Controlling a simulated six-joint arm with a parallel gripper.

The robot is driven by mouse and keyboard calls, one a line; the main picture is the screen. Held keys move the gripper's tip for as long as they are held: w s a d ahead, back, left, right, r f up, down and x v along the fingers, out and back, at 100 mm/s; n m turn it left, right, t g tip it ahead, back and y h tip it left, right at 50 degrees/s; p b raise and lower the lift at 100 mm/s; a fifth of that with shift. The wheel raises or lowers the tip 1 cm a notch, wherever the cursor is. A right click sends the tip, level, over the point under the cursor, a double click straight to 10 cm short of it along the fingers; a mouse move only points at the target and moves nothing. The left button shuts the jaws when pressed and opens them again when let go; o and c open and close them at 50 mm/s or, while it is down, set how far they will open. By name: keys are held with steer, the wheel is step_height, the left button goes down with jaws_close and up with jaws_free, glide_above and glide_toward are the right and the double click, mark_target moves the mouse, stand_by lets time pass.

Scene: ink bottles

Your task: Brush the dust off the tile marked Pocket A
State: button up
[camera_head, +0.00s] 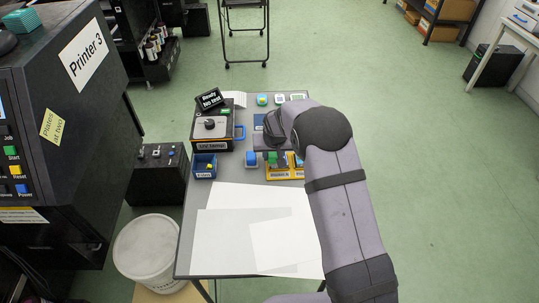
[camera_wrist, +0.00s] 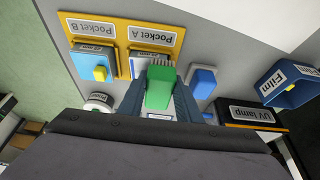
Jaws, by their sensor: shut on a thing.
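The yellow-orange holder (camera_wrist: 92,29) has two pockets, labelled Pocket A (camera_wrist: 124,33) and Pocket B (camera_wrist: 76,26), upside down in the wrist view. It also shows on the table in the head view (camera_head: 285,177). A tile with a white label (camera_wrist: 138,66) lies in Pocket A, partly hidden by the green brush. I cannot tell whether the bristles touch the tile. Dust is too small to make out.
A blue-and-white block (camera_wrist: 202,82) stands close beside the brush. The blue Film bin (camera_wrist: 288,86) and the UV lamp (camera_wrist: 248,112) are to the right. A round white-topped item (camera_wrist: 100,100) is at left. White sheets (camera_head: 250,230) cover the table's near part.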

mark_target(287, 161)
steer(key=shift+d, duration=1)
steer(key=shift+d, duration=0.1)
steer(key=shift+w+d+p, duration=0.15)
steer(key=shift+d+p, duration=0.25)
steer(key=shift+d, duration=1.15)
steer(key=shift+a, duration=0.1)
steer(key=shift+a+b, duration=0.5)
steer(key=shift+a, duration=1.1)
steer(key=shift+s+a+b, duration=0.2)
steer(key=shift+a+b, duration=0.3)
steer(key=shift+a, duration=1.2)
steer(key=shift+r, duration=0.15)
steer(key=shift+r+p, duration=2)
steer(key=shift+r, duration=0.95)
